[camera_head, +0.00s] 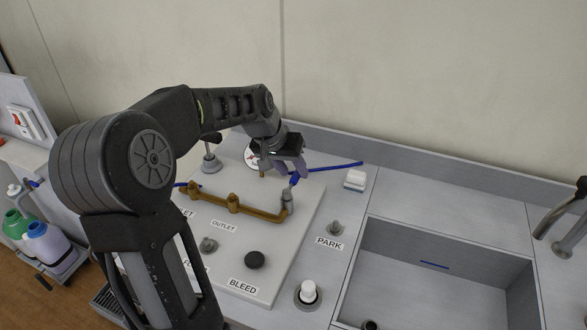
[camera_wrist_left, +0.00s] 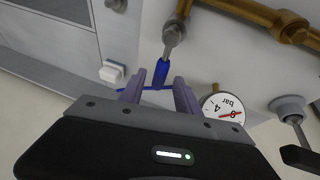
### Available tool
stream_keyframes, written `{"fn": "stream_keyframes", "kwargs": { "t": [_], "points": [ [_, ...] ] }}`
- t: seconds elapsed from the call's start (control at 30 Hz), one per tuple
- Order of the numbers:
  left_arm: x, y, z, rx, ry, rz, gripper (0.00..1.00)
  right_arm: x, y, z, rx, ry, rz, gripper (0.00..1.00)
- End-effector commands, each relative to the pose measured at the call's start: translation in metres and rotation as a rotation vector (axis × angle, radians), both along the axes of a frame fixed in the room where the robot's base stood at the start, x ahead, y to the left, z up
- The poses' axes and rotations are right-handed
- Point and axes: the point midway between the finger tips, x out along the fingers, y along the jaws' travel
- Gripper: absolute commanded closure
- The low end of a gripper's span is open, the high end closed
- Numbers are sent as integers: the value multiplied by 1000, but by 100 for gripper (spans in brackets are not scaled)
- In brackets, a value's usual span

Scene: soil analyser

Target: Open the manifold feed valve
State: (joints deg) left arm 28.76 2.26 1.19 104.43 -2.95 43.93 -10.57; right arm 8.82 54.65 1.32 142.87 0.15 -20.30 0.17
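The brass manifold (camera_head: 262,213) lies on a pale grey panel (camera_head: 290,240); its pipe also shows in the left wrist view (camera_wrist_left: 240,17). At its right end is a metal fitting (camera_wrist_left: 174,36) with a blue sleeve-like piece (camera_wrist_left: 162,72). My left gripper (camera_head: 297,176) is over this end, fingers apart; in the left wrist view (camera_wrist_left: 159,76) the blue piece shows between the fingertips, contact unclear. A black-handled lever (camera_head: 211,139) on a grey base stands behind the manifold; its handle also shows in the left wrist view (camera_wrist_left: 300,158). Which part is the feed valve is unclear. My right gripper is out of view.
A pressure gauge (camera_wrist_left: 224,108) is beside the gripper. A thin blue tube (camera_head: 335,166) runs right, near a white block (camera_head: 355,180). The panel carries a black BLEED knob (camera_head: 254,260). A PARK fitting (camera_head: 335,228), white-topped knob (camera_head: 308,291) and sink (camera_head: 440,285) are to the right.

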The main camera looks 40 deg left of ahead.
Motion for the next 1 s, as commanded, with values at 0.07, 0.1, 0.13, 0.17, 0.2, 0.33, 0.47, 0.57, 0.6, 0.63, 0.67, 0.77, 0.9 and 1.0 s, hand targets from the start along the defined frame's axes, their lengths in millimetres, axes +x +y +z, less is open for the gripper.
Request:
{"fn": "stream_keyframes", "kwargs": {
  "t": [0.07, 0.1, 0.13, 0.17, 0.2, 0.33, 0.47, 0.57, 0.6, 0.63, 0.67, 0.77, 0.9, 1.0],
  "points": [
    [3, 0, -6, 0, 0, 0, 61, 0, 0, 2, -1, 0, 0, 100],
    [4, 0, -8, 0, 0, 0, 61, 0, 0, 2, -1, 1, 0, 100],
    [4, -1, -9, 0, 0, 0, 61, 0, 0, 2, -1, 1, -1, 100],
    [4, -1, -10, 0, 0, 0, 61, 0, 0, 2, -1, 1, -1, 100],
    [5, -1, -10, 0, 0, 0, 61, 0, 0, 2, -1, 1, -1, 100],
    [5, -1, -10, 0, -1, 0, 61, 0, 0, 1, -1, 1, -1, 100],
    [5, -1, -10, 0, -1, 0, 67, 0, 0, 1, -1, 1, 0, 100],
    [5, -1, -10, 0, -1, 0, 75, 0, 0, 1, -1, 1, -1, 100],
    [5, -1, -10, 0, -1, 0, 78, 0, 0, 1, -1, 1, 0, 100],
    [5, -1, -10, 0, -1, 0, 81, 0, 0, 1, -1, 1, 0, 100],
    [5, -1, -10, 0, -1, 0, 83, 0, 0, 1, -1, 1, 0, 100],
    [4, -1, -10, 0, -1, 0, 91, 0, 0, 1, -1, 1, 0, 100],
    [4, 0, -10, 0, -1, 0, 100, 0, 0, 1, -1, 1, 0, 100],
    [5, 0, -10, 0, -1, 0, 100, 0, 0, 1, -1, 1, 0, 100]
  ]
}}
